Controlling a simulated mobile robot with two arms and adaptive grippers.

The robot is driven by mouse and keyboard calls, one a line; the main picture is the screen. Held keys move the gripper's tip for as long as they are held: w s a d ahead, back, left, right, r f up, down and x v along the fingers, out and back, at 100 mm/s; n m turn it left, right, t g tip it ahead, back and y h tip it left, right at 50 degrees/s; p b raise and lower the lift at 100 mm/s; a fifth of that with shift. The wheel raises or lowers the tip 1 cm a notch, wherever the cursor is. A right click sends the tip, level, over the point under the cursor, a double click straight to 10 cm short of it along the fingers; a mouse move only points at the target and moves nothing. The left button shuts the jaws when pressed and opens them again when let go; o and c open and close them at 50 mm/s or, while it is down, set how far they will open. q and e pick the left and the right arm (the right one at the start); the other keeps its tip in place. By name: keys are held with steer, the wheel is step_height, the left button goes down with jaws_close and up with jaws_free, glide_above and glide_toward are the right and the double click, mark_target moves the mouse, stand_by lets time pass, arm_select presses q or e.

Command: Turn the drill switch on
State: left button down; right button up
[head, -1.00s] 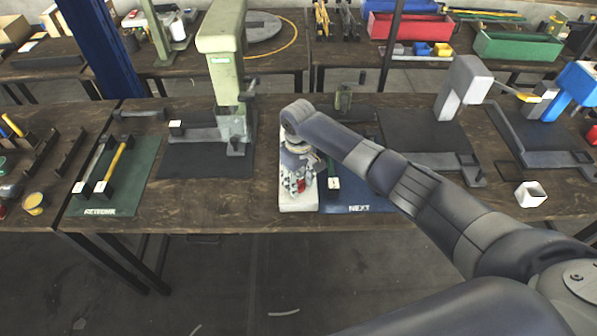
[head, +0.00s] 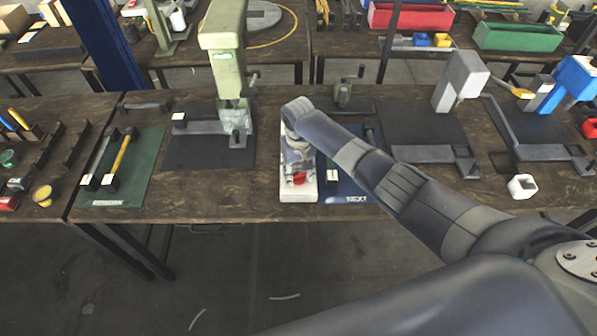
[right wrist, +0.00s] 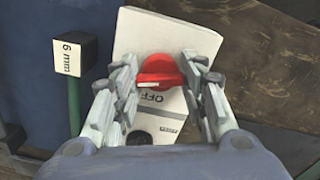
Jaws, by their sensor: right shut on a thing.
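The drill switch is a white box (right wrist: 170,35) with a round red knob (right wrist: 161,72) that carries a pale pointer bar. The lettering OFF stands upside down just below the knob in the right wrist view. My right gripper (right wrist: 162,78) is shut on the red knob, with one finger on each side. In the head view the white box (head: 298,192) lies near the bench's front edge, and my right gripper (head: 298,175) points down over it, partly hiding it. My left gripper is not in view.
A blue mat (head: 345,190) lies right beside the switch box, with a green-stemmed piece whose block (right wrist: 75,52) reads 6 mm. A green press (head: 225,70) stands behind left.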

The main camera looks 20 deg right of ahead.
mark_target(298, 173)
steer(key=o, duration=1.1)
steer(key=shift+c, duration=0.2)
step_height(298, 173, up, 12)
